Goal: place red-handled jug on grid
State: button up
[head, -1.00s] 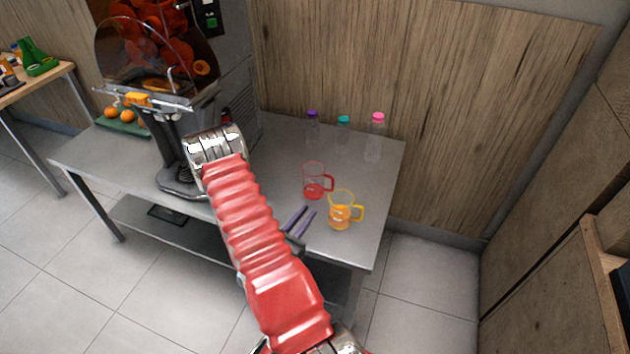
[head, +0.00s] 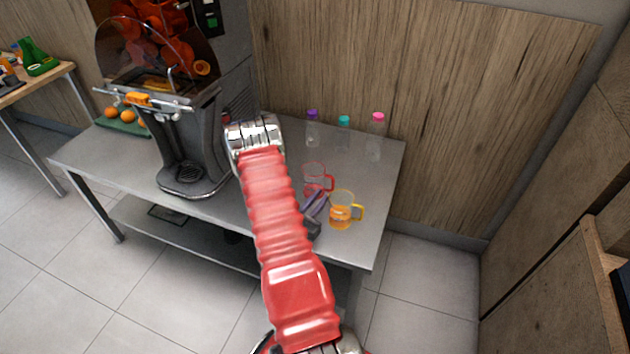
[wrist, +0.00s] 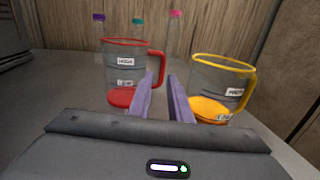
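The red-handled jug (head: 314,174) stands upright on the metal table, clear with a red rim and base; it also shows in the wrist view (wrist: 125,75), left of centre, its handle to the right. The grid (head: 185,174) is the drip tray at the foot of the juicer, left of my arm, and is empty. My gripper (head: 318,203) is in front of the red-handled jug, low over the table. In the wrist view its two purple fingers (wrist: 160,98) are apart with nothing clearly held between them, near the jug's handle.
A yellow-handled jug (head: 341,210) with orange contents stands close right of my gripper. Bottles with purple (head: 312,130), teal (head: 343,132) and pink (head: 376,135) caps stand behind. The juicer (head: 185,110) rises at the left. Table space between juicer and jugs is partly hidden by my arm.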

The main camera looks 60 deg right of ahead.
aim_at(319, 182)
jog(key=shift+d, duration=0.1)
jog(key=shift+s+d+f, duration=0.1)
jog(key=shift+s+d, duration=0.05)
jog(key=shift+d, duration=1.15)
jog(key=shift+s+d+f, duration=0.1)
jog(key=shift+d, duration=1.2)
grip_shut()
